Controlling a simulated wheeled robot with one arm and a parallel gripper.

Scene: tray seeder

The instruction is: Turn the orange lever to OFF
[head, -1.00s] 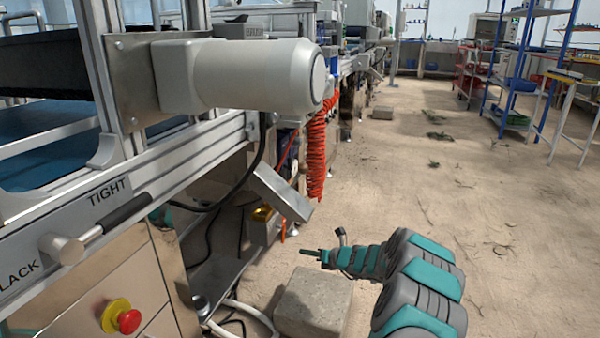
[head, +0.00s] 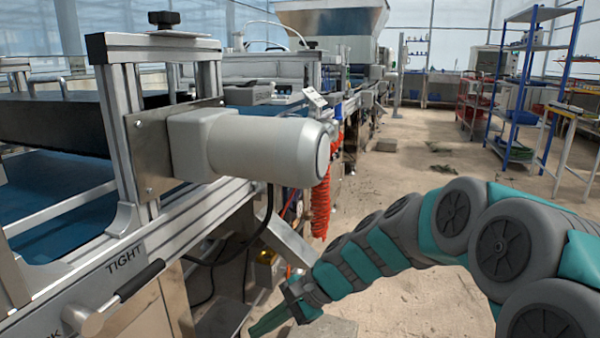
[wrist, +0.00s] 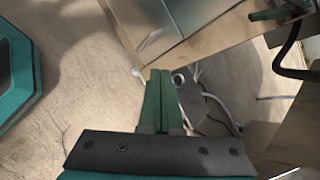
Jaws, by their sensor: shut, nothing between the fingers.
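I cannot make out the orange lever in either view. My gripper (head: 268,321) is shut and empty at the lower middle of the head view, in front of the machine's side and pointing down to the left. In the wrist view its green fingers (wrist: 160,80) lie together, with a metal cabinet and the floor beyond them. A lever with a black grip (head: 139,281) sits on the machine's near side panel beside the word TIGHT; it is not orange.
A grey motor (head: 255,148) juts out from the machine above my gripper. An orange coiled hose (head: 321,208) hangs behind it. A blue shelf rack (head: 530,85) stands at the right; the aisle floor between is mostly clear.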

